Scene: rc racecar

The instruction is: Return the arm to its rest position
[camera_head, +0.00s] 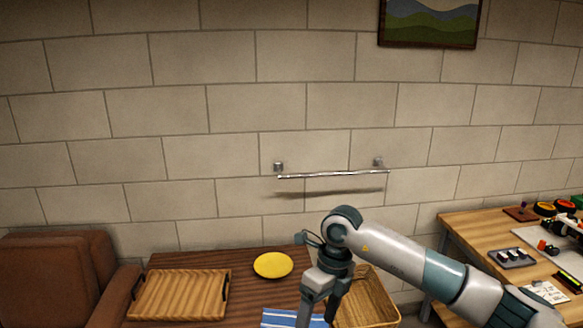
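My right arm (400,257) comes in from the lower right and bends at a dark joint near the middle of the view. Its gripper (318,312) points down in front of the wooden table, near the bottom edge of the view. Its two fingers look apart, and I see nothing held between them. The fingertips are at or below the bottom edge. My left arm and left gripper are not in view.
The dark wooden table (240,262) holds a wooden tray (180,294), a yellow plate (273,265) and a blue striped cloth (280,319). A wicker basket (372,302) sits behind my arm. A workbench (470,225) with car parts stands right; a brown armchair (45,275) stands left.

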